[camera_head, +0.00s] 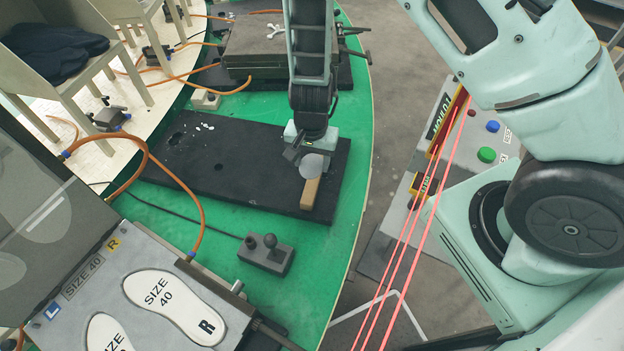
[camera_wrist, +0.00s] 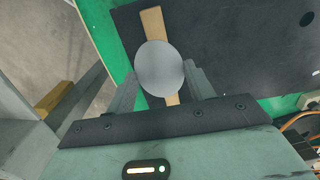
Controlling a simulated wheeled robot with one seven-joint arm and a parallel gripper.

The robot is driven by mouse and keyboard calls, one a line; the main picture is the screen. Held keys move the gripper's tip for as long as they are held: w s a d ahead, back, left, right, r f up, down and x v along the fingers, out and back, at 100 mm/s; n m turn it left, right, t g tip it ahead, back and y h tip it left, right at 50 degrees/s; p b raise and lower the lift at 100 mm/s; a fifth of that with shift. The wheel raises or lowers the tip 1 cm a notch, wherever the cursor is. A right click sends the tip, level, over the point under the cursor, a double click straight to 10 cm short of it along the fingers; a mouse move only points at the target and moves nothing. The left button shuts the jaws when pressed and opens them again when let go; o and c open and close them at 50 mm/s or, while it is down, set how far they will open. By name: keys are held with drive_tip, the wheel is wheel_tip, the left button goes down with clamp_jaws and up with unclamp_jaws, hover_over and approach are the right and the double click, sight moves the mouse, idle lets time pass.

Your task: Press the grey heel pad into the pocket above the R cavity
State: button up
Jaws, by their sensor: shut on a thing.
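The grey heel pad (camera_wrist: 160,68) is a round flat disc held between the two fingers of my gripper (camera_wrist: 163,92) in the wrist view. In the head view the pad (camera_head: 314,165) shows just below my gripper (camera_head: 303,156), above the right end of a black board. The mold with the R cavity (camera_head: 174,304) stands at the lower left in the head view. A white insole marked SIZE 40 and R lies in that cavity. The pocket above the R cavity cannot be made out clearly.
A wooden block (camera_head: 310,192) lies on the black board (camera_head: 225,178), under the pad. A small joystick box (camera_head: 265,253) stands between board and mold. Orange hoses (camera_head: 172,180) cross the green table (camera_head: 318,262). The mold's raised lid (camera_head: 45,215) is at left.

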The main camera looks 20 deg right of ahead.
sight(312, 165)
drive_tip(key=shift+r+p, duration=2.25)
drive_tip(key=shift+r, duration=0.45)
drive_tip(key=shift+f, duration=0.1)
drive_tip(key=d+f+n+b, duration=0.3)
drive_tip(key=d+n+b, duration=0.1)
drive_tip(key=d, duration=0.2)
drive_tip(key=w+d+f+n+b, duration=0.1)
drive_tip(key=d+f+n+b, duration=0.2)
drive_tip(key=d+b, duration=0.2)
drive_tip(key=shift+w+d+f+n, duration=0.15)
drive_tip(key=shift+d+f+n, duration=0.25)
drive_tip(key=shift+d, duration=0.1)
